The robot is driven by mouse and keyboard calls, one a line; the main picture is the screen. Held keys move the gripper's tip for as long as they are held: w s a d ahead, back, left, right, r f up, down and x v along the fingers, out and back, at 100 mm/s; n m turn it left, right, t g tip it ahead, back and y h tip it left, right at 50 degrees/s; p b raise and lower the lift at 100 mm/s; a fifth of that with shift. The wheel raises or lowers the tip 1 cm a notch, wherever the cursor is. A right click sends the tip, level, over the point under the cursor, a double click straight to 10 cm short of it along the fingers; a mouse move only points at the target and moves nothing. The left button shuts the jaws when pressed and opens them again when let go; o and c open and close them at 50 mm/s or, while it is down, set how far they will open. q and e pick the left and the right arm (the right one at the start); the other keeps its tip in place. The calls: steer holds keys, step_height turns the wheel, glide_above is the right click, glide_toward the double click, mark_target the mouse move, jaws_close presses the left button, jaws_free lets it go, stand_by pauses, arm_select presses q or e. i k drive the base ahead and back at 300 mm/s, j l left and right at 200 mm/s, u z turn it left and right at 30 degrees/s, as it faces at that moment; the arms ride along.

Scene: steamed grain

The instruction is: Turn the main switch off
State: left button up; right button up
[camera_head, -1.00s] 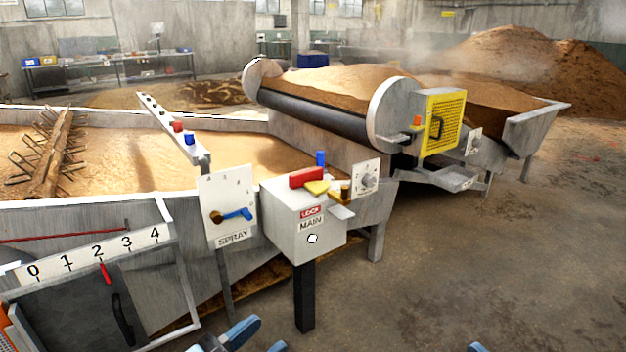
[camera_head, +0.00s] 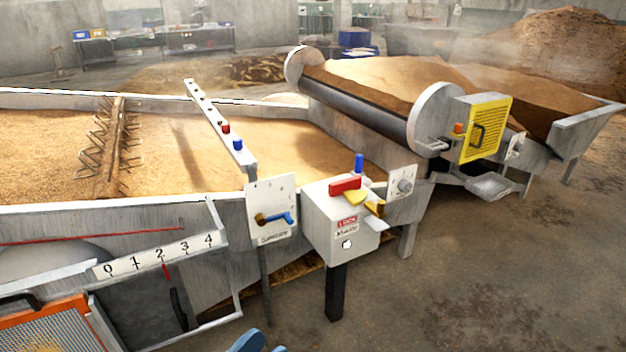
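A small white disc (camera_head: 347,244) is on the front. My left gripper (camera_head: 258,345) shows only as blue tips at the bottom edge, below and left of the box and apart from it. Its opening is cut off by the frame. My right gripper is out of view.
A SPRAY panel (camera_head: 262,197) with a blue lever (camera_head: 277,219) stands just left of the box. A dial panel (camera_head: 403,189) and a blue peg (camera_head: 359,163) are close behind. An orange-framed mesh (camera_head: 45,330) is at lower left. The floor (camera_head: 470,290) at right is clear.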

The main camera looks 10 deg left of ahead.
mark_target(350, 186)
steer(key=i+u, duration=0.25)
steer(key=u, duration=0.15)
steer(key=i+l+u, duration=0.2)
steer(key=u, duration=0.15)
steer(key=i+l+u, duration=0.2)
steer(key=u, duration=0.2)
steer(key=i+l, duration=0.25)
steer(key=l, duration=0.15)
steer(key=i+l+u, duration=0.15)
steer(key=i+l, duration=0.4)
steer(key=l, duration=0.25)
